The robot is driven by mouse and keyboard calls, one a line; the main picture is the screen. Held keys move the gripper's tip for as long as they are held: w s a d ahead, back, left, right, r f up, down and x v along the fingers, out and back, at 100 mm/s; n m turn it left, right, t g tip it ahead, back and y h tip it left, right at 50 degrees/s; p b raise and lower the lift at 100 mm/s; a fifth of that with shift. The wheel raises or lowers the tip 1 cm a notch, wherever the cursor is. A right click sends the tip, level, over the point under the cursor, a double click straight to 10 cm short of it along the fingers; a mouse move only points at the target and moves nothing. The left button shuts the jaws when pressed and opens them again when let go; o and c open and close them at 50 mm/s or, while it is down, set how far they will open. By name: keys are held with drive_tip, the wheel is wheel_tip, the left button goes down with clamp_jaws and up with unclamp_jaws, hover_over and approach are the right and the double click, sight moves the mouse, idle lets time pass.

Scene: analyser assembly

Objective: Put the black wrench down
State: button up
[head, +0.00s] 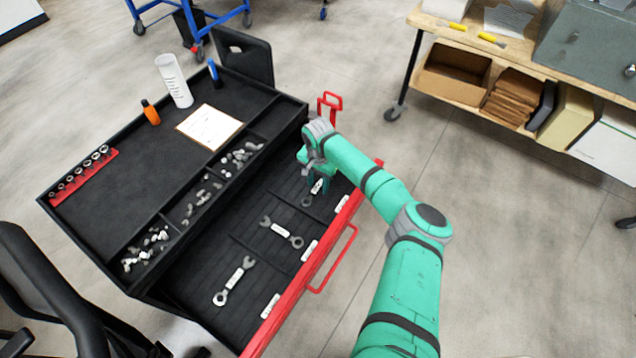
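My gripper (318,178) points down over the far right compartment of the open drawer (206,262). A dark grey wrench (307,201) with a white patch lies or hangs directly below it. The gripper hides part of this wrench, and I cannot tell whether the fingers are closed on it or whether it touches the drawer floor. Two other wrenches lie in the drawer: a dark-ended one (283,233) in the middle compartment and a greyer one (234,281) in the near left compartment.
White labels (309,250) line the drawer's red front (292,298). The black top (100,200) holds a red socket rail (84,172), clipboard (209,127), white cylinder (173,80), orange bottle (150,112) and blue bottle (214,73). Small metal parts (202,194) fill a divided trough. A wooden bench (520,60) stands at right.

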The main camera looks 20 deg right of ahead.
sight(318, 186)
wheel_tip(318, 186, up, 12)
drive_tip(key=shift+r, duration=0.15)
idle(0.5)
idle(0.4)
